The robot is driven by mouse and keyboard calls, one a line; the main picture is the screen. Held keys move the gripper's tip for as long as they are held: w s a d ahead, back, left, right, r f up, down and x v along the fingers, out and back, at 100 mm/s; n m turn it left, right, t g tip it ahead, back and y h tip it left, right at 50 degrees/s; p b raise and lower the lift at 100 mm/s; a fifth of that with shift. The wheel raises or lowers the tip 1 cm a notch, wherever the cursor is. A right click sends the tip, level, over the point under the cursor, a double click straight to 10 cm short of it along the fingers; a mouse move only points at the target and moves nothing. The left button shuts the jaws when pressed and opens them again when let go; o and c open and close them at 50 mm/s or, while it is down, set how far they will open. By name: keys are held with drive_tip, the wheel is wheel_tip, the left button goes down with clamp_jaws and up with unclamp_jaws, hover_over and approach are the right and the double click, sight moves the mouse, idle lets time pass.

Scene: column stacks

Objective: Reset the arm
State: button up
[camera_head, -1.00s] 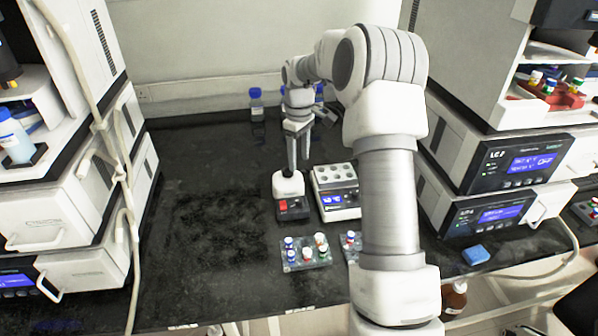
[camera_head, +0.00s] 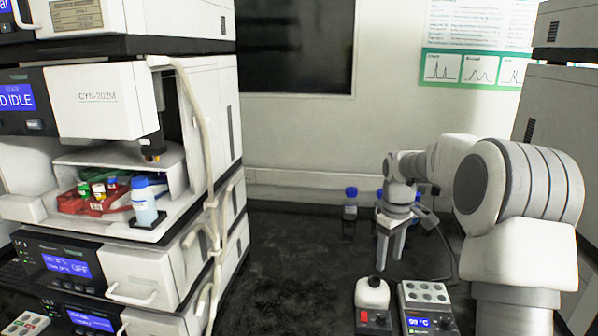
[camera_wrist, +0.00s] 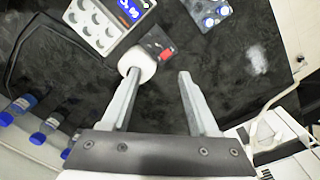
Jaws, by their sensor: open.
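My gripper (camera_head: 391,258) hangs pointing down over the black bench, fingers apart with nothing between them. It is above and behind a small mixer with a white round top (camera_head: 373,296) and a red switch. In the wrist view my gripper (camera_wrist: 159,75) shows both fingers spread, with dark bench between them. The mixer's white top (camera_wrist: 138,62) lies close beside the left fingertip in that picture; I cannot tell the height gap. My arm reaches in from the right of the head view, bent at the elbow.
A heating block (camera_head: 426,306) with a lit display stands right of the mixer. Blue-capped bottles (camera_head: 350,212) stand by the back wall. A stack of white instruments (camera_head: 110,150) fills the left, with a hose in front. The bench (camera_head: 290,285) left of the mixer is clear.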

drive_tip(key=s+a+r+m+t, duration=0.1)
drive_tip(key=s+a+r, duration=0.2)
drive_tip(key=s+r, duration=0.3)
drive_tip(key=s+a+r+m+t+p, duration=0.15)
drive_tip(key=s+r, duration=0.25)
drive_tip(key=s, duration=0.4)
drive_tip(key=s+a+r+m+t, duration=0.1)
drive_tip(key=s+a+r+m, duration=0.1)
drive_tip(key=s+a+r, duration=0.4)
drive_tip(key=s+f+m+t, duration=0.1)
drive_tip(key=s+f+m, duration=0.1)
drive_tip(key=s, duration=0.9)
drive_tip(key=shift+s+d+f+t, duration=0.15)
drive_tip(key=shift+s+f+t, duration=0.2)
drive_tip(key=shift+f, duration=0.4)
